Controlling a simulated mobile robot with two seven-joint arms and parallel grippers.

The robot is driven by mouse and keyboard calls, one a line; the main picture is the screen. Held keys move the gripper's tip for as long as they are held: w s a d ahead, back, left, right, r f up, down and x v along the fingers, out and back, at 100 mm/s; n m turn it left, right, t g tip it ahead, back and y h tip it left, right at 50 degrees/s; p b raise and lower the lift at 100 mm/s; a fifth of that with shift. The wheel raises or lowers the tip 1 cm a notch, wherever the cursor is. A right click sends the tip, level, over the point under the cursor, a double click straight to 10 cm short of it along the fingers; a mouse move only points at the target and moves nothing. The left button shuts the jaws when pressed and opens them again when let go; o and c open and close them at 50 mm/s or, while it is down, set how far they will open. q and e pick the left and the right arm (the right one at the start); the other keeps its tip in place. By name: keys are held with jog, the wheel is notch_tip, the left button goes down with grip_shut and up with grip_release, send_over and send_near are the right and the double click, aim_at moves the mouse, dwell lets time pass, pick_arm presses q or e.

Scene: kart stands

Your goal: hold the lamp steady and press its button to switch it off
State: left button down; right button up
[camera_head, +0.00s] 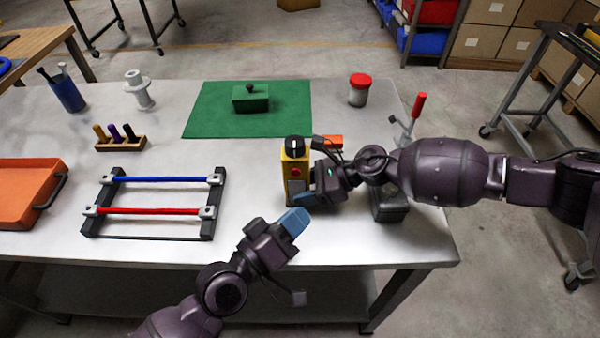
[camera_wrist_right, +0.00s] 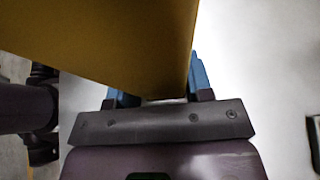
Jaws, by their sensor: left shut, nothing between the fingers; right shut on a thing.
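The lamp is a yellow box (camera_head: 295,185) with a black knob on top and a red button (camera_head: 295,172) on its front face. My right gripper (camera_head: 304,198) comes in from the right and is shut on the lamp's lower part. In the right wrist view the yellow lamp body (camera_wrist_right: 110,40) sits between the blue fingers. My left gripper (camera_head: 295,221) is shut and empty, just in front of and below the lamp, apart from the button. I cannot tell whether the lamp is lit.
The table (camera_head: 255,255) also holds a black frame with blue and red rods (camera_head: 155,212), an orange tray (camera_head: 25,190), a green mat (camera_head: 215,120) with a green box, and a red-lidded jar (camera_head: 359,90). A dark block (camera_head: 390,212) lies under my right arm. Bare table lies left of the lamp.

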jog(key=o, duration=0.9)
jog(key=shift+o, duration=0.2)
